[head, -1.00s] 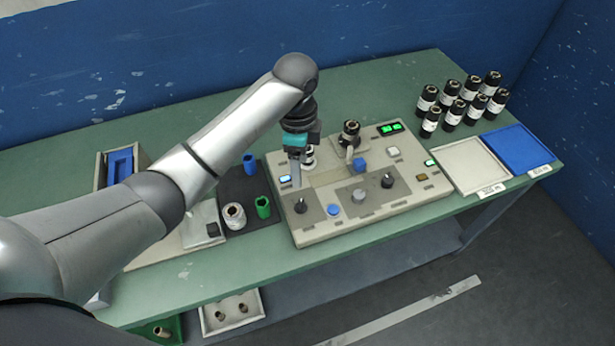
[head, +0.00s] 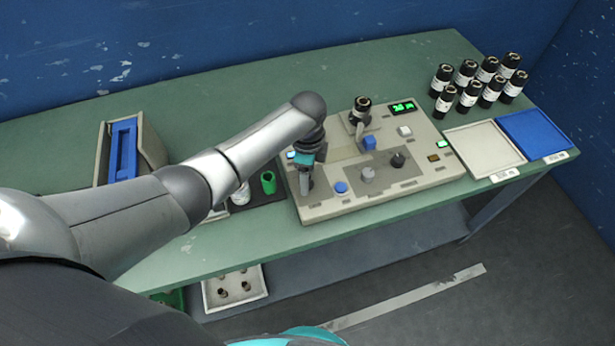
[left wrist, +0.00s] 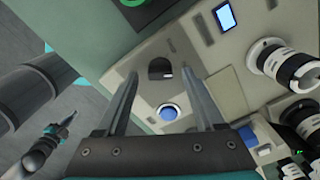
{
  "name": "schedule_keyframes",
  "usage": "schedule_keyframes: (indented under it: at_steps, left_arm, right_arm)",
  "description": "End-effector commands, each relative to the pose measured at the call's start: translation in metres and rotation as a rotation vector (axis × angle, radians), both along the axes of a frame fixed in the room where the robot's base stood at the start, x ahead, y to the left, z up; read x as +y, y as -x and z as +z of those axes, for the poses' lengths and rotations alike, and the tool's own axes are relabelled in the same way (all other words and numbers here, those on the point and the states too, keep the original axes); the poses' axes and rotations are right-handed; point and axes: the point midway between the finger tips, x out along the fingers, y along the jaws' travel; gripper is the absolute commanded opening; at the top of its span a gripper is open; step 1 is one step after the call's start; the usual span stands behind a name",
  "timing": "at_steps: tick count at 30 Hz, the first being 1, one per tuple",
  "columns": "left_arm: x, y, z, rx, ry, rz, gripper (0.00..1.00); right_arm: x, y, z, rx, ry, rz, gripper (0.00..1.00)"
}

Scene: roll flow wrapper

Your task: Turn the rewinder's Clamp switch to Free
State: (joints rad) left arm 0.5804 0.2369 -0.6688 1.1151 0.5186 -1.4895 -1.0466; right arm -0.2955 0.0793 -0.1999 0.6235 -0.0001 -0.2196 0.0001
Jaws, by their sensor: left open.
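The rewinder (head: 430,165) is a beige control box on the green table, with several knobs and buttons on its sloped top. My left gripper (head: 304,190) points down over its left front and hides the leftmost knob in the head view. In the left wrist view, that black knob (left wrist: 160,68) shows between the open, apart fingers of my left gripper (left wrist: 159,75). A blue button (left wrist: 168,112) is beside it. A grey knob (head: 367,174) and another black knob (head: 397,160) stand further right. Labels are too small to read. My right gripper (left wrist: 68,122) seems to show small at left.
Black rolls (head: 470,92), a white tray (head: 484,150) and a blue tray (head: 535,134) are to the right. A green cup (head: 268,182) is close left of the rewinder.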

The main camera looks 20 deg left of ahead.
Motion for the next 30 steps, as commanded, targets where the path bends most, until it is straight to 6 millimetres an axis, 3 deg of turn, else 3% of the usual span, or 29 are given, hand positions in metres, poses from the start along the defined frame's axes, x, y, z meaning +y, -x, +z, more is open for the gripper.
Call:
schedule_keyframes:
  at_steps: [11,30]
  left_arm:
    - [0.0002,0.0002,-0.0059,0.0,-0.001,0.0,0.7]
    - [0.0004,0.0003,-0.0057,0.001,-0.001,0.001,0.0]
  right_arm:
    - [-0.0004,0.0019,-0.0016,0.003,0.001,0.0,0.0]
    - [-0.001,0.0061,-0.0018,0.01,0.002,0.001,0.0]
